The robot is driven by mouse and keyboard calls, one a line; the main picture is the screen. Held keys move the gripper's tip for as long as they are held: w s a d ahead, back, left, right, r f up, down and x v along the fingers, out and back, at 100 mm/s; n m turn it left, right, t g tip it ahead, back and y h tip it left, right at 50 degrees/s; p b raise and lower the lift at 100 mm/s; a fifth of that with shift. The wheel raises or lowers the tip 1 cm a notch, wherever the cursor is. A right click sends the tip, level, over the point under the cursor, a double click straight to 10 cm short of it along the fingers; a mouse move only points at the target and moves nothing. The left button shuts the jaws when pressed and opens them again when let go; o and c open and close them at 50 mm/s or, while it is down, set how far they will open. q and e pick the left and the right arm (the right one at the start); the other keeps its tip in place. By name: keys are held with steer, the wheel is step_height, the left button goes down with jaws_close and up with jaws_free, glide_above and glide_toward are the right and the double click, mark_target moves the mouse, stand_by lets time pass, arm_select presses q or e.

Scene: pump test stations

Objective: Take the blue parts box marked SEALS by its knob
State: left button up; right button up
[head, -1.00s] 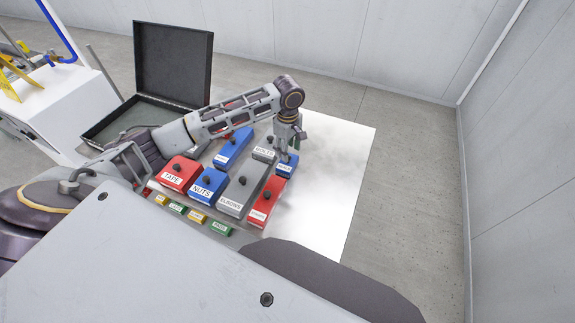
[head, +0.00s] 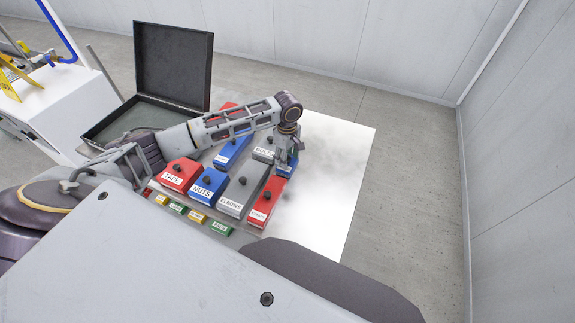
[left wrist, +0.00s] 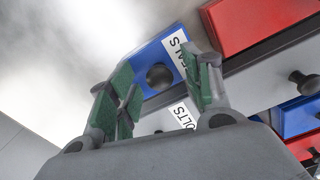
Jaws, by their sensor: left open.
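The blue SEALS box (left wrist: 150,62) shows in the left wrist view, with a round black knob (left wrist: 160,77) on top and a white label partly hidden by a finger. In the head view the blue box (head: 284,171) is at the right end of the group of boxes, mostly covered by my gripper. My left gripper (head: 288,160) is open right above it. In the left wrist view its green-padded fingers stand apart, one on each side of the knob in the picture; I cannot tell whether they touch it. My right gripper is not in view.
A grey BOLTS box (head: 264,155) and a red box (head: 262,211) stand close beside it. Blue NUTS (head: 208,187), red TAPE (head: 180,174) and grey ELBOWS (head: 236,196) boxes are to the left. An open black case (head: 172,66) stands behind. The white table's right side (head: 335,170) is clear.

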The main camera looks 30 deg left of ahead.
arm_select(q)
steer(key=shift+f, duration=0.25)
steer(key=shift+c, duration=0.3)
jaws_close()
steer(key=shift+r, duration=0.15)
step_height(320, 180, up, 10)
steer(key=shift+f, duration=0.15)
stand_by(0.7)
stand_by(0.5)
